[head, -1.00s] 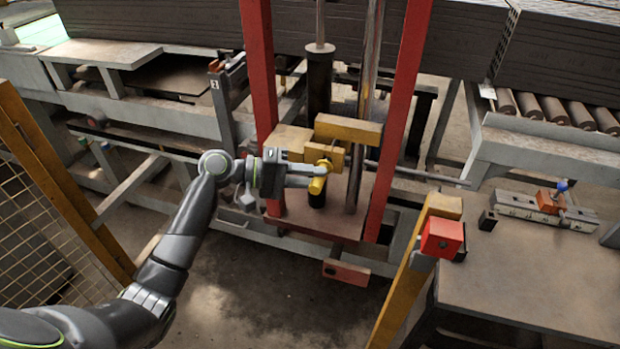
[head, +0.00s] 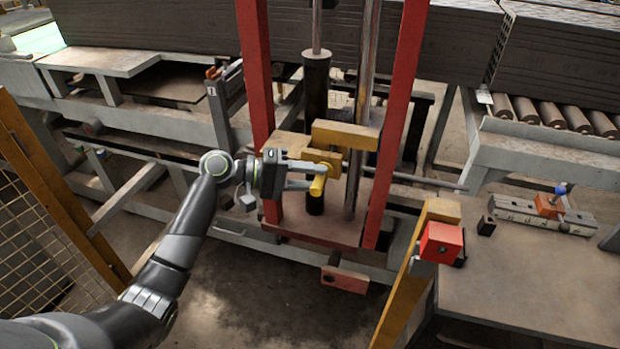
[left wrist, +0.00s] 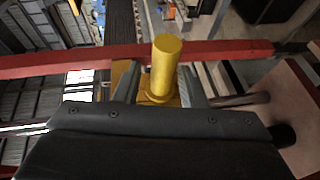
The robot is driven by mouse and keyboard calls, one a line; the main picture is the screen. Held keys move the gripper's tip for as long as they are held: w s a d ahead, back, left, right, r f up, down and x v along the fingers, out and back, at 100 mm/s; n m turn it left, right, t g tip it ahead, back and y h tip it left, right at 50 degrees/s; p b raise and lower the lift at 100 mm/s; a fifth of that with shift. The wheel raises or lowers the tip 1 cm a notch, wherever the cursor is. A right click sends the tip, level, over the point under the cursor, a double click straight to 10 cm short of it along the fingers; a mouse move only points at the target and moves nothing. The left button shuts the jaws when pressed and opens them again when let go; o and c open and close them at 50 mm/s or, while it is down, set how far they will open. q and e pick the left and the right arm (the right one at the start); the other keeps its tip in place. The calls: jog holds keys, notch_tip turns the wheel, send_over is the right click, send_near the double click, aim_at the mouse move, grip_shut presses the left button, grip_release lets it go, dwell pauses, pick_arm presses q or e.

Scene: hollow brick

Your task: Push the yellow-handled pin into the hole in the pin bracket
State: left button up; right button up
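The yellow-handled pin (head: 318,187) is at the yellow pin bracket (head: 328,157) between the red posts. Its handle also shows in the left wrist view (left wrist: 166,62), sticking out from the yellow bracket part behind it. My left gripper (head: 310,176) is at the handle, its fingers spread. In the left wrist view a finger stands on each side of the handle (left wrist: 164,85), with a visible gap on the left. The hole and the pin's shaft are hidden, so I cannot tell how deep the pin sits. My right gripper is not in view.
Red posts (head: 256,80) stand beside the bracket, with a bright vertical rod (head: 362,110) close behind. A thin horizontal rod (head: 420,180) extends to the right. A red box (head: 441,243) stands at the right near a grey table (head: 540,285). The floor in front is clear.

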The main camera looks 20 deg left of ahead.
pick_arm(q)
jog(key=shift+o, duration=0.9)
jog(key=b+v, duration=0.5)
jog(key=v, duration=1.2)
jog(key=shift+a, duration=0.2)
jog(key=shift+s, duration=0.1)
